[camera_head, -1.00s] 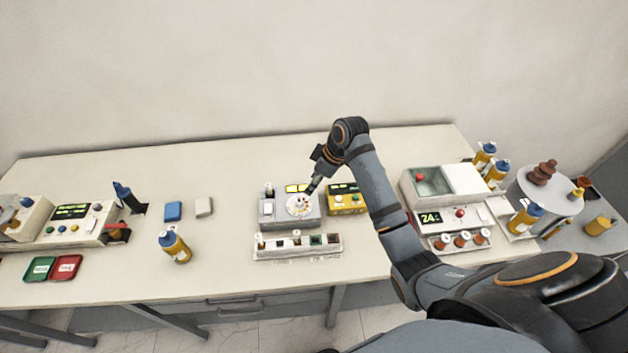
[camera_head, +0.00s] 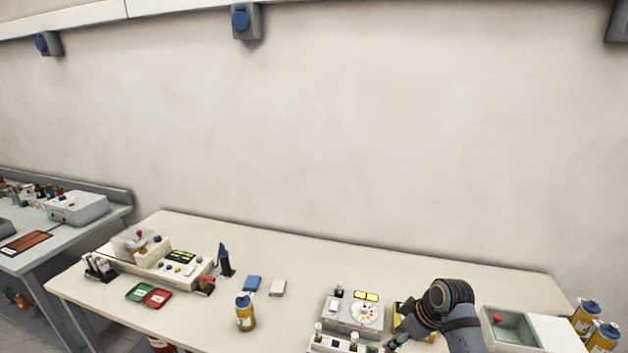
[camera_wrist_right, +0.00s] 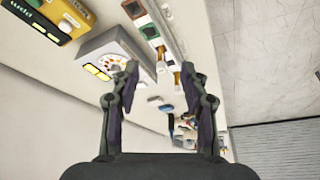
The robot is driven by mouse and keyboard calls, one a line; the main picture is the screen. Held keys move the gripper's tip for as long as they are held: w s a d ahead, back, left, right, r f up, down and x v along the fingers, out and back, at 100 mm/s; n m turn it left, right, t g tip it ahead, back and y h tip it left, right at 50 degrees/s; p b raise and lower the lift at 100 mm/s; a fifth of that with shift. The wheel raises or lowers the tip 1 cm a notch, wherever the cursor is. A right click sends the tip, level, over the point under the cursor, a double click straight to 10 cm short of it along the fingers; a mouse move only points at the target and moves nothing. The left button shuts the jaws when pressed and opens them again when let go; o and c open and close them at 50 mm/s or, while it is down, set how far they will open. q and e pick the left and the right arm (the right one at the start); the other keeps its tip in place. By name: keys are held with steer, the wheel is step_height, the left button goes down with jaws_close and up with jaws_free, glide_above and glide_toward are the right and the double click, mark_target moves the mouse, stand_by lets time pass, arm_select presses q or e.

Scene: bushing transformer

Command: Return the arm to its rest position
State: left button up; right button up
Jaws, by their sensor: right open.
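My right arm (camera_head: 447,305) comes in at the lower right of the head view, bent above the bench. Its gripper (camera_head: 400,338) is low at the picture's bottom edge, partly cut off, just right of the grey device with a round white dial (camera_head: 355,314). In the wrist view the right gripper (camera_wrist_right: 160,85) has its two dark fingers spread apart, with nothing between them. The grey device (camera_wrist_right: 113,50) shows beyond the left finger there. My left gripper is not in view.
The bench (camera_head: 400,262) is clear along its back. A rack of small parts (camera_head: 340,345) lies in front of the grey device. A yellow meter (camera_wrist_right: 45,20) is beside it. A white box (camera_head: 525,325) and blue-capped bottles (camera_head: 587,318) stand right; another bottle (camera_head: 245,312) stands mid-bench.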

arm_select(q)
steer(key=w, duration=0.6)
arm_select(e)
steer(key=s+d+f+m+h, duration=0.2)
steer(key=s+m, duration=0.2)
steer(key=s, duration=0.7)
steer(key=s+d+f+m+h, duration=0.15)
steer(key=s+m, duration=0.25)
steer(key=s, duration=0.8)
step_height(320, 180, down, 35)
steer(key=s+d+g+b, duration=0.1)
steer(key=s+d+b, duration=0.2)
steer(key=b, duration=0.5)
arm_select(q)
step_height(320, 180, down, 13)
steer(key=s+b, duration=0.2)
steer(key=b, duration=0.3)
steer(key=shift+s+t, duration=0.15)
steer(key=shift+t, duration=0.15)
arm_select(e)
steer(key=s+f+m+g, duration=0.1)
steer(key=s+f, duration=1.6)
steer(key=f, duration=0.4)
steer(key=shift+s+d+f+h, duration=0.15)
steer(key=shift+s+d+h, duration=0.2)
steer(key=shift+s, duration=0.05)
